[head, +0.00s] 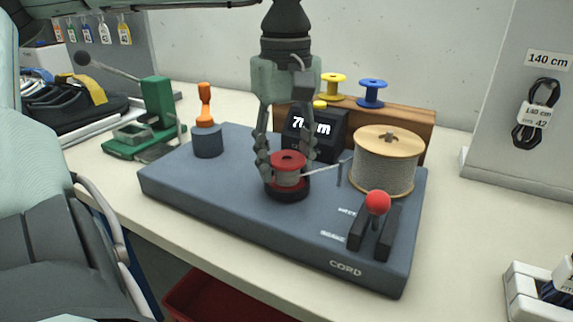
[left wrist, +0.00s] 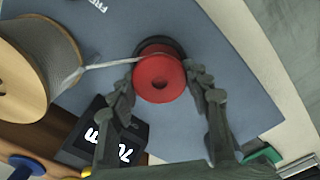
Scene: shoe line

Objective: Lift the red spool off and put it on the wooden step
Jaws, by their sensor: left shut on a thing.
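The red spool (head: 288,160) has pale cord wound on it and sits over a dark round seat (head: 289,193) with a red upper part on the grey-blue board. My left gripper (head: 287,168) points down from above and is shut on the spool, one finger on each side. The left wrist view shows the spool's red top (left wrist: 160,78) between the fingers (left wrist: 161,84). A strand of cord runs from the spool to a large reel (head: 385,170). The wooden step (head: 417,126) stands behind the board. My right gripper is not in view.
A yellow spool (head: 333,84) and a blue spool (head: 372,92) stand on the step. A black length display (head: 315,136), a red-knobbed lever (head: 377,203), an orange-handled piece (head: 205,105) and a green tool (head: 154,105) are nearby. The table's right side is mostly clear.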

